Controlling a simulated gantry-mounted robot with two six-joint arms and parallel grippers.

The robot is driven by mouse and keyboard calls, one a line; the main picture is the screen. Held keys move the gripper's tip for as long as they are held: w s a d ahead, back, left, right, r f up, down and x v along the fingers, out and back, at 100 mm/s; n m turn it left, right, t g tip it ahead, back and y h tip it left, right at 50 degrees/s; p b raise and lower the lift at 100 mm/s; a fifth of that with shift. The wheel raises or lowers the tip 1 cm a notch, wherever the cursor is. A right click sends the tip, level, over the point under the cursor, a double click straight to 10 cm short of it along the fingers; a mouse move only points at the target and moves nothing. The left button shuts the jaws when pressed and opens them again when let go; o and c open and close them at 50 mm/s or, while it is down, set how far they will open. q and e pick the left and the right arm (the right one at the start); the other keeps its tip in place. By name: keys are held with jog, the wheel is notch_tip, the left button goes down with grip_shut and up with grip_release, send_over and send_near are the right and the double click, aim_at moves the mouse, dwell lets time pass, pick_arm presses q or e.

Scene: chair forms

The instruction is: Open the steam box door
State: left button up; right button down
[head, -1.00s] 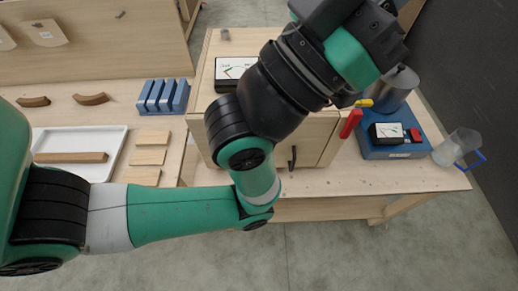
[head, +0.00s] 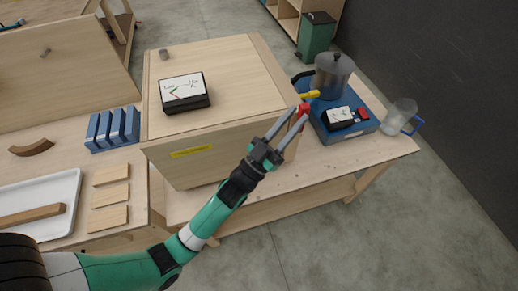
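The steam box (head: 232,62) is a large pale wooden box on the bench, with a gauge (head: 184,91) on top. Its front face has a yellow label (head: 192,151); no gap shows around the door there. A red handle (head: 303,109) shows at the box's right front corner, with a yellow piece (head: 309,94) just behind it. My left gripper (head: 298,114) points up and right at this corner. Its two grey fingers are apart, with the red handle at their tips; contact is unclear. My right gripper is out of view.
Right of the box, a blue hot plate (head: 362,129) carries a metal pot (head: 332,76) and a small gauge. A clear jug (head: 400,116) stands near the bench's right edge. Left are a blue slotted block (head: 113,128), wood strips (head: 110,195) and a white tray (head: 62,182).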

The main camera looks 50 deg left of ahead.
pick_arm(q)
jog(key=s+a+f+n+g+y, duration=0.1)
jog(key=s+f+g, duration=0.3)
jog(key=f, duration=0.5)
jog(key=s+a+f+g+y+p, duration=0.1)
jog(key=s+a+f, duration=0.1)
jog(key=s+f, duration=0.55)
jog(key=s+a+f+n+g+y, duration=0.1)
jog(key=s+f+g, duration=0.25)
jog(key=f, duration=0.75)
jog(key=shift+t, duration=0.45)
jog(key=b+x, duration=0.1)
jog(key=x, duration=1)
jog(key=shift+b, duration=0.3)
grip_shut()
